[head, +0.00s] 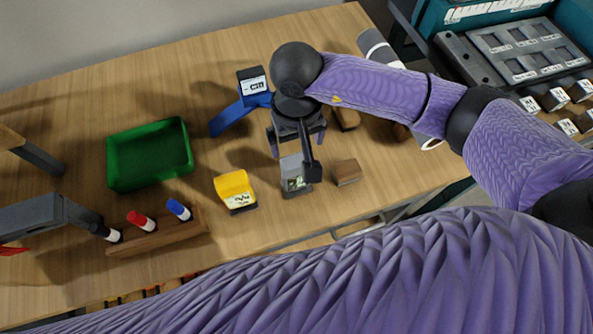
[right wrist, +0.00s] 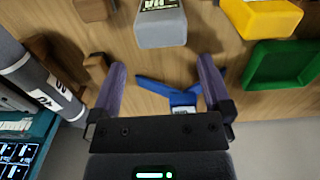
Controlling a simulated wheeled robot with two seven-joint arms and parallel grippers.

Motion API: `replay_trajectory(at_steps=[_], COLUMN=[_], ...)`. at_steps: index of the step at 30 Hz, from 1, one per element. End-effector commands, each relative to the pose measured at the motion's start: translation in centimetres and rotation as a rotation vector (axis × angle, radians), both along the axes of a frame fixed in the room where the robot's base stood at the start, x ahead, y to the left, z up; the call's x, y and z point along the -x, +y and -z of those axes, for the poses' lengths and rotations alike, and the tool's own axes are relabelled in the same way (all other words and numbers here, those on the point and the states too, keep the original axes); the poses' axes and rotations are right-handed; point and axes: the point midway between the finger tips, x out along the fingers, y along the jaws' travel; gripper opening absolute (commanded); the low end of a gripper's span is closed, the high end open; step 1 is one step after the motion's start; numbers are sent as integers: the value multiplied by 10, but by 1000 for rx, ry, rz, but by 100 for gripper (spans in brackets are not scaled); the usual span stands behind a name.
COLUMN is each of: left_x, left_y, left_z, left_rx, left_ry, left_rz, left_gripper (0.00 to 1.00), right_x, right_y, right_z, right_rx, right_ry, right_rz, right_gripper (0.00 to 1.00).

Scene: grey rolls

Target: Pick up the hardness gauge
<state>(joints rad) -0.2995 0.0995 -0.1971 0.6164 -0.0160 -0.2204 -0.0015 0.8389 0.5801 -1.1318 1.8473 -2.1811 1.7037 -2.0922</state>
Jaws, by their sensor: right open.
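Which item is the hardness gauge is not certain. A small grey block-shaped device with a label (head: 292,178) lies on the table just below my right gripper in the head view; it also shows at the top of the right wrist view (right wrist: 160,27). A blue forked item (head: 233,116) with a dark labelled end lies left of the gripper, and in the right wrist view it shows between the fingers but apart from them (right wrist: 172,94). My right gripper (head: 297,145) is open, empty and above the table.
A yellow labelled block (head: 235,188), a wooden block (head: 347,172), a green tray (head: 150,155) and a wooden rack (head: 165,234) with coloured markers stand on the table (head: 85,110). A grey roll (head: 378,48) lies behind my right forearm. Teal equipment (head: 427,20) stands at right.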

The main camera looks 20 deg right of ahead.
Motion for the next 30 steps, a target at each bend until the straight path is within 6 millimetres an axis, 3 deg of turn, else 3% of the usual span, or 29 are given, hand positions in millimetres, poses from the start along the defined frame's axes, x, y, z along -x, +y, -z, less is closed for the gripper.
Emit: replay_trajectory(at_steps=[12,21,30], left_x=[2,2,2], left_y=[-8,-9,-2], left_z=[11,11,11], left_rx=[13,14,3], left_ry=[4,4,5], left_rz=[-5,-5,-2], left_gripper=[59,59,59], right_x=[0,0,0], right_y=[0,0,0], right_z=[79,85,85], right_rx=[-7,-9,-9], right_ry=[6,3,3], right_rz=[2,1,1], right_gripper=[100,98,34])
